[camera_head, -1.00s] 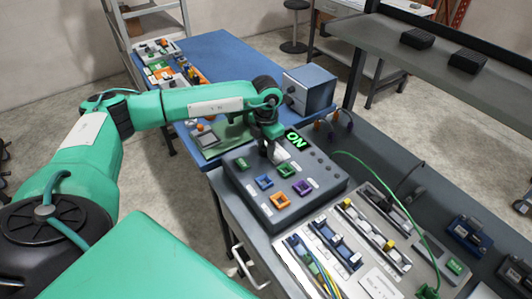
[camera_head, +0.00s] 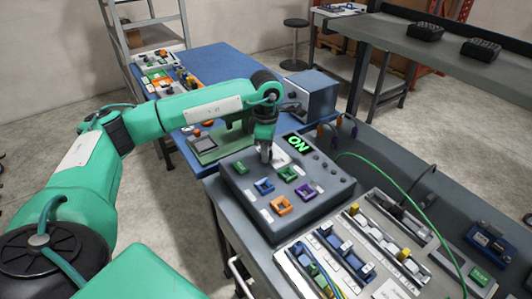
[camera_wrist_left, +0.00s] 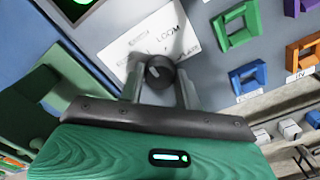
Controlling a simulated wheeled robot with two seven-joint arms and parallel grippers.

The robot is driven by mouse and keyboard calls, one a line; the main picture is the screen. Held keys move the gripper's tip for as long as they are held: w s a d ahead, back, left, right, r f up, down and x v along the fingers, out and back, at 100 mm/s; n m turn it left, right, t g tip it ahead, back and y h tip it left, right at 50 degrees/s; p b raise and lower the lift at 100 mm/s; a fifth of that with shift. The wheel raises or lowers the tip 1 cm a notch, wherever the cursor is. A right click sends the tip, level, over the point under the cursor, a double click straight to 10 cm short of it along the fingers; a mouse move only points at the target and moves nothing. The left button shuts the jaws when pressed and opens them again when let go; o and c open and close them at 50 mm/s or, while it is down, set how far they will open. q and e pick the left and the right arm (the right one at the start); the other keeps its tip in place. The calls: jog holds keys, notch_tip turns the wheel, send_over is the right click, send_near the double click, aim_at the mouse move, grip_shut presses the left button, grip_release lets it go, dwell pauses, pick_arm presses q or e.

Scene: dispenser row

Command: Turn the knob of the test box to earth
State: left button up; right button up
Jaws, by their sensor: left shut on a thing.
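The test box (camera_head: 338,184) is a dark grey box with a sloped top, coloured sockets and a lit green ON display (camera_head: 298,143). Its dark round knob (camera_wrist_left: 158,73) sits on a white label plate (camera_wrist_left: 150,38) in the left wrist view. One word there reads LOOM; the other print is too small to read. My left gripper (camera_head: 266,155) points down at the plate. In the left wrist view its two fingers (camera_wrist_left: 160,86) stand on either side of the knob, shut on it. In the head view the knob is hidden by the gripper. My right gripper is out of view.
Green, blue, orange and purple sockets (camera_head: 263,186) lie close to the gripper on the box top. A blue-grey box (camera_head: 312,95) stands behind. A panel with connector strips (camera_head: 345,247) and a green cable (camera_head: 410,197) lie at front right.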

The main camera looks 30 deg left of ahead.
pick_arm(q)
jog(key=shift+w+r+m, duration=0.1)
jog(key=shift+m, duration=0.2)
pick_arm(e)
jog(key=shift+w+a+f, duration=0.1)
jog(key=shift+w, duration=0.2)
pick_arm(q)
jog(key=o, duration=1)
jog(key=shift+c, duration=0.2)
notch_tip(320, 180, up, 14)
jog(key=b, duration=0.2)
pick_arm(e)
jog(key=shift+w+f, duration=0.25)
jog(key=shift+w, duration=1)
